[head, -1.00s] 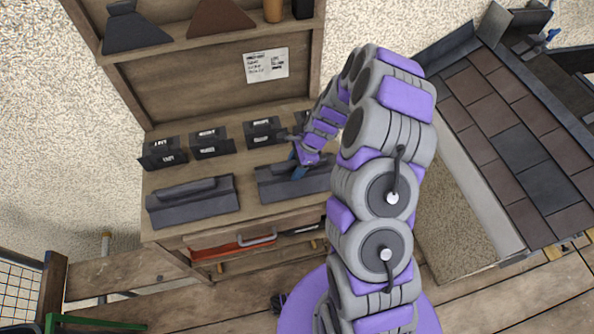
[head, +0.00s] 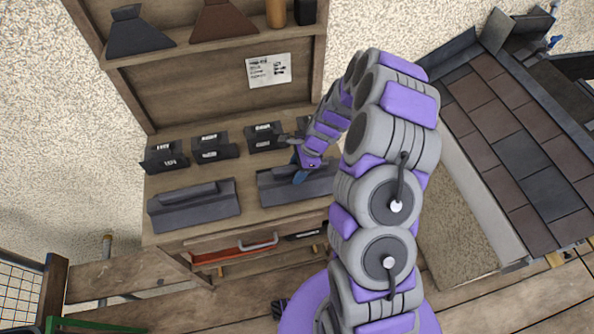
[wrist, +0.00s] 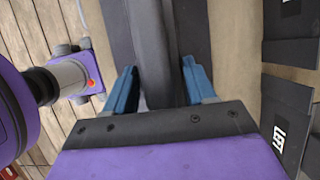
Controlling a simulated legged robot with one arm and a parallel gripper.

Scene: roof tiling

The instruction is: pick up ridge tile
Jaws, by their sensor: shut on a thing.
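A dark grey ridge tile (head: 275,188) with a raised rib lies along the front right of the wooden bench. My gripper (head: 299,178) reaches down onto it from above. In the wrist view, the blue fingers of my gripper (wrist: 159,72) are on both sides of the tile's rib (wrist: 153,45), shut on it. The tile looks flat on the bench top; I cannot tell any gap below it. My arm hides its right end in the head view. A second, similar ridge tile (head: 194,207) lies to its left, apart from it.
Several black labelled pieces (head: 214,147) stand in a row behind the tiles. The bench's back panel (head: 215,95) and shelf (head: 180,50) rise behind. A tiled roof section (head: 520,145) is at the right.

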